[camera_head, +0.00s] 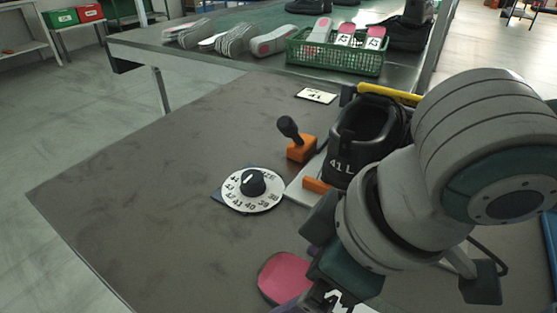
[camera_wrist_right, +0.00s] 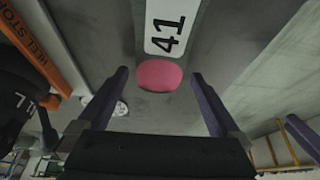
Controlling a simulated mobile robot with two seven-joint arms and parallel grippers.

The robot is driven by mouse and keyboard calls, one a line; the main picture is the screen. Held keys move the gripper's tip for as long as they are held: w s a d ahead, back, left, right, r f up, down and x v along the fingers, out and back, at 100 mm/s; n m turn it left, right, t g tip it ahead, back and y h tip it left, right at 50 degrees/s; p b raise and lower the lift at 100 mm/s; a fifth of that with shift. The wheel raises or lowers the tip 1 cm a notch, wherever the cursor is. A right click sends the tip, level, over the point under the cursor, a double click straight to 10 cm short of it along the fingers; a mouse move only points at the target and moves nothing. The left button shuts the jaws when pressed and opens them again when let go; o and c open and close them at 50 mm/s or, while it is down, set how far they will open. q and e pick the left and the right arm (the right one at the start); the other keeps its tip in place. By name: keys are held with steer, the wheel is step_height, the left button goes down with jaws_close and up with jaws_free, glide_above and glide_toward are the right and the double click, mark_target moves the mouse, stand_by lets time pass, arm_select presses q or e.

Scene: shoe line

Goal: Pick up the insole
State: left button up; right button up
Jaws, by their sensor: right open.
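The insole lies on the dark work table, with a pink end (camera_head: 284,277) showing at the bottom of the head view. The rest is mostly hidden behind my right gripper (camera_head: 318,296). In the right wrist view the insole shows a pink patch (camera_wrist_right: 160,75) and a white part marked 41. My right gripper (camera_wrist_right: 158,78) is open, its two purple fingers either side of the pink patch in that view, with nothing held between them. Whether the fingers touch the table cannot be told. My left gripper is not in view.
A black shoe (camera_head: 350,150) marked 41 L sits in a fixture beside my right arm. A dial (camera_head: 252,190), an orange-based lever (camera_head: 300,148) and a small card (camera_head: 316,96) are on the table (camera_head: 130,190). A green basket (camera_head: 340,62) holds insoles behind. The table's left is clear.

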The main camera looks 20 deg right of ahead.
steer(key=shift+w+f, duration=0.1)
steer(key=shift+f, duration=0.3)
steer(key=shift+c, duration=0.2)
steer(key=c, duration=1.2)
